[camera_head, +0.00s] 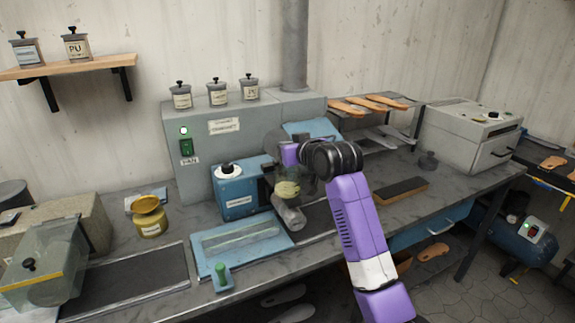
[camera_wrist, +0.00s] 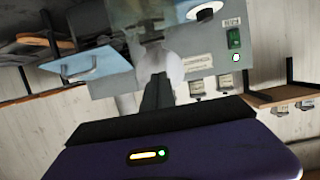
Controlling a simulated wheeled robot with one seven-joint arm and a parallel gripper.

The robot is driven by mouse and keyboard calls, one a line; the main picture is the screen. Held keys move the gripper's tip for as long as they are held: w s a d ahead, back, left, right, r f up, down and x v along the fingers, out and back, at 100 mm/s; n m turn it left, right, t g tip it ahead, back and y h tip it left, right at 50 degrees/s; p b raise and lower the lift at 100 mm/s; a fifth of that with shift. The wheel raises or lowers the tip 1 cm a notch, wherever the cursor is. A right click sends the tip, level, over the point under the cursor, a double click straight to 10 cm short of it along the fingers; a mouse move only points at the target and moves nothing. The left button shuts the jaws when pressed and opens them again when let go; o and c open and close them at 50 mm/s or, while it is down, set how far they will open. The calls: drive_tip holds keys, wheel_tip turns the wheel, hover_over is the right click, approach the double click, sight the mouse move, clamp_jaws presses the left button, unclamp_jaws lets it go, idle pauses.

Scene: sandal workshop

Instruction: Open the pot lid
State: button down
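Several small grey pots with black-knobbed lids stand in view. Three stand on top of the grey machine cabinet, such as the middle pot (camera_head: 217,97), and two on the wall shelf, such as the PU pot (camera_head: 76,47). Their lids look closed. My gripper (camera_wrist: 157,88) is in front of the cabinet, apart from these pots. Its fingertips are hidden in the head view and blurred in the wrist view.
A blue machine box (camera_head: 238,190) and a blue tray (camera_head: 238,246) lie close to my arm on the workbench (camera_head: 165,242). A clear-covered machine (camera_head: 45,265) stands at left. A rack with orange soles (camera_head: 372,104) and a grey oven (camera_head: 470,135) stand at right.

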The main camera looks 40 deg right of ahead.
drive_tip(key=s+a+p, duration=0.2)
drive_tip(key=s+p, duration=0.2)
drive_tip(key=s, duration=0.6)
drive_tip(key=shift+a+r, duration=0.4)
drive_tip(key=shift+r, duration=0.05)
drive_tip(key=shift+s, duration=0.1)
wheel_tip(320, 180, up, 5)
drive_tip(key=s+m+t+h, duration=0.1)
drive_tip(key=t+h, duration=0.1)
drive_tip(key=t, duration=0.1)
drive_tip(key=s+a+f+n+y+b, duration=0.1)
drive_tip(key=s+a+f+y, duration=0.1)
drive_tip(key=s+a+f, duration=0.6)
drive_tip(key=s+a+f+n+g+y+b, duration=0.1)
drive_tip(key=s+a+f, duration=0.7)
drive_tip(key=s, duration=1)
drive_tip(key=s+a+f+n+g+y+b, duration=0.1)
drive_tip(key=s+a+f, duration=0.6)
drive_tip(key=s, duration=0.7)
drive_tip(key=shift+a+f+n+y+b, duration=0.4)
drive_tip(key=shift+a+n+y+b, duration=0.2)
drive_tip(key=shift+a+y+b, duration=0.5)
